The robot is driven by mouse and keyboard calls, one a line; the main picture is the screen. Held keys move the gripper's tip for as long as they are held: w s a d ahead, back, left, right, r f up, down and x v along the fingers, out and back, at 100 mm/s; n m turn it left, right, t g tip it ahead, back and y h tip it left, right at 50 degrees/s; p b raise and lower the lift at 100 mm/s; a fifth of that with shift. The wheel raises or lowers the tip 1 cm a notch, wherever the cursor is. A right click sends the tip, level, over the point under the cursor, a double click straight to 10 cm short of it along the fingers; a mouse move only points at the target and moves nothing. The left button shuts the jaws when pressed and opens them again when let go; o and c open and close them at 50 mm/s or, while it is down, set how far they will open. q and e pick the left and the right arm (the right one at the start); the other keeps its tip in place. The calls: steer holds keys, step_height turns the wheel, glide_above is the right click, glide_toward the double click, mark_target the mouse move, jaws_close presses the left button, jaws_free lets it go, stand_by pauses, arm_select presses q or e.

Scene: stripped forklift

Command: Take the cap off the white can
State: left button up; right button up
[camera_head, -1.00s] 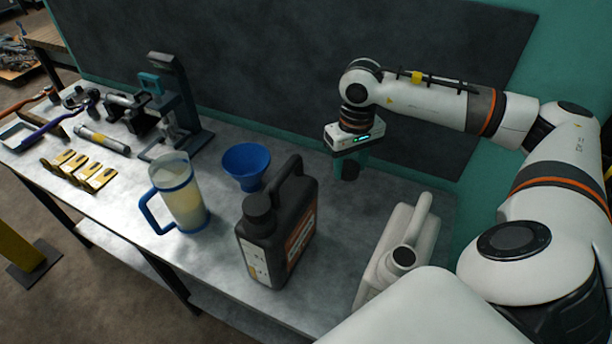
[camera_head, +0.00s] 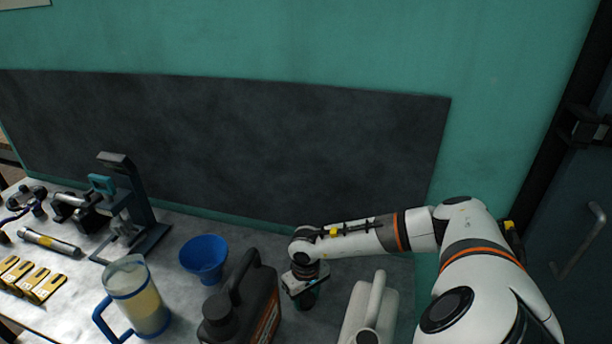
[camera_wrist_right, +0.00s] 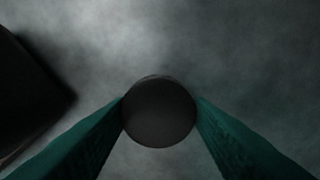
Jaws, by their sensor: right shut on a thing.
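The white can (camera_head: 357,309) stands upright on the bench in the head view, cut off by the lower edge. Its neck shows a dark round mouth (camera_head: 367,338) at the bottom of the picture. My right gripper (camera_head: 304,299) is left of and behind the white can, pointing down. It is shut on a round black cap (camera_wrist_right: 160,112), which sits between the two green fingers in the right wrist view. The cap is apart from the can. I cannot tell whether it touches the bench. My left gripper is not in view.
A black jug (camera_head: 257,296) stands close to the left of my right gripper. A blue funnel (camera_head: 205,258) and a measuring jug (camera_head: 138,300) are further left. A dark panel (camera_head: 250,150) rises behind the bench. Some bare bench (camera_head: 400,268) shows at the right.

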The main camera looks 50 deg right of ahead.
steer(key=shift+f, duration=0.3)
steer(key=shift+f+b, duration=0.15)
steer(key=shift+b, duration=0.15)
steer(key=o, duration=1.1)
